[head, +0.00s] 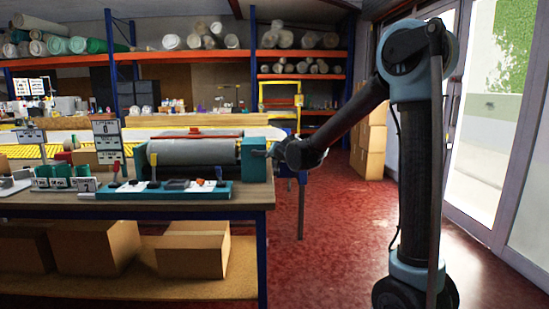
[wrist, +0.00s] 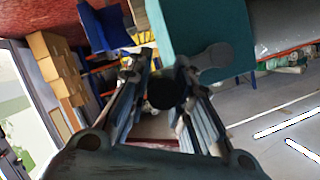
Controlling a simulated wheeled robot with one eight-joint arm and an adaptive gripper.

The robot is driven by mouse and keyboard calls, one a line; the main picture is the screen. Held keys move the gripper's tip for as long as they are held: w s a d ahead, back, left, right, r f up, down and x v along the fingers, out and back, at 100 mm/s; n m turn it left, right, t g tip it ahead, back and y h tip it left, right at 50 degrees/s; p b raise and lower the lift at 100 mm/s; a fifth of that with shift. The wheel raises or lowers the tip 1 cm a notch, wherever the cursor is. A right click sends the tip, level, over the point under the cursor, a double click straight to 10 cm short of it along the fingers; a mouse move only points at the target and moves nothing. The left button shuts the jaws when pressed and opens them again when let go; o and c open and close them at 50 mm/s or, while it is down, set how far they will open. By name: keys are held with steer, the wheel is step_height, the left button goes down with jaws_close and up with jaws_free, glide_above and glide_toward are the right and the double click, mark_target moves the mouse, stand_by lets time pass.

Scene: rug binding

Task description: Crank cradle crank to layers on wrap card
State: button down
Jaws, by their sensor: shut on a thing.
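The teal cradle (head: 253,158) stands at the right end of the workbench and bears a grey roll (head: 192,153). In the wrist view, the cradle's teal end box (wrist: 205,28) fills the top, with the grey crank arm (wrist: 213,58) on it. A dark round crank knob (wrist: 167,89) sits between the fingers of my gripper (wrist: 163,95), which is shut on it. In the head view, my gripper (head: 274,153) is at the cradle's right side; the crank is mostly hidden there. An upright white card (head: 106,130) left of the roll shows a 0; its smaller text is unreadable.
A teal and white tray (head: 165,188) with small items lies in front of the roll. Small labelled cards and green pots (head: 60,178) stand at the left. Cardboard boxes (head: 193,248) sit under the bench.

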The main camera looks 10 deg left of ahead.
steer(key=shift+d+f, duration=0.1)
steer(key=c, duration=1.4)
jaws_free()
steer(key=shift+s+d, duration=0.1)
steer(key=shift+c, duration=0.2)
steer(key=v, duration=1.1)
steer(key=shift+s+r, duration=0.2)
steer(key=shift+s, duration=0.1)
steer(key=shift+d, duration=0.2)
